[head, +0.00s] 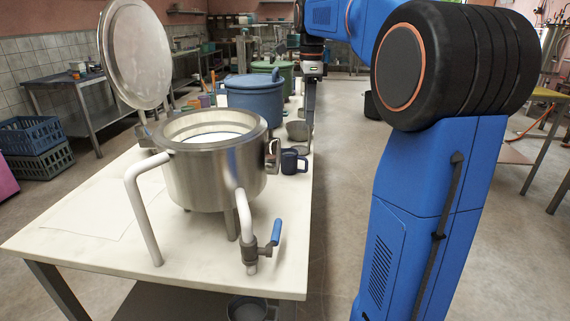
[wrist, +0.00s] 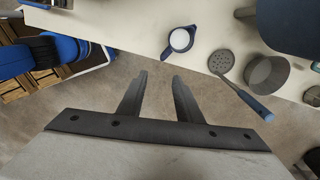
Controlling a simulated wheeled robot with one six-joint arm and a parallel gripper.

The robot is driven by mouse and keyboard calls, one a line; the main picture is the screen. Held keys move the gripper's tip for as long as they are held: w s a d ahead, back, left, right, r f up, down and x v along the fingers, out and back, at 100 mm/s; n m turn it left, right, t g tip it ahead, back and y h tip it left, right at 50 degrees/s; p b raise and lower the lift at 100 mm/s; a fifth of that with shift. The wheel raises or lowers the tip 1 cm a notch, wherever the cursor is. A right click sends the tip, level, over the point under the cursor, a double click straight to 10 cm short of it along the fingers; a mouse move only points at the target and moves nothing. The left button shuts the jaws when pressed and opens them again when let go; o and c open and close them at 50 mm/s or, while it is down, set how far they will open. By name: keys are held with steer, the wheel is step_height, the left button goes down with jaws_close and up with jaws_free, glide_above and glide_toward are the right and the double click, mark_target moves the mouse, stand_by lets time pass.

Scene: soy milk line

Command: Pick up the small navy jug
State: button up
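The small navy jug (head: 292,162) stands upright on the white table near its right edge, beside the steel kettle (head: 215,168). In the wrist view the jug (wrist: 171,47) is seen from above, with white inside and its handle toward the lower left. My gripper (wrist: 159,76) is open and empty; its two fingertips point toward the table edge and are apart from the jug. In the head view my gripper (head: 309,101) hangs farther back along the table's right edge, beyond the jug; its fingers are hard to make out there.
A skimmer with a blue handle (wrist: 252,101) and a grey pan (wrist: 266,75) lie near the jug, the handle reaching past the table edge. A large blue pot (head: 255,98) stands behind the kettle. The floor right of the table is clear up to my arm.

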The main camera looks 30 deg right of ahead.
glide_toward(307, 161)
step_height(307, 161, down, 5)
steer(key=shift+w+f, duration=0.1)
steer(key=shift+w, duration=0.05)
steer(key=shift+w+d+f, duration=0.1)
steer(key=shift+w+f, duration=0.05)
steer(key=shift+f, duration=2.5)
jaws_close()
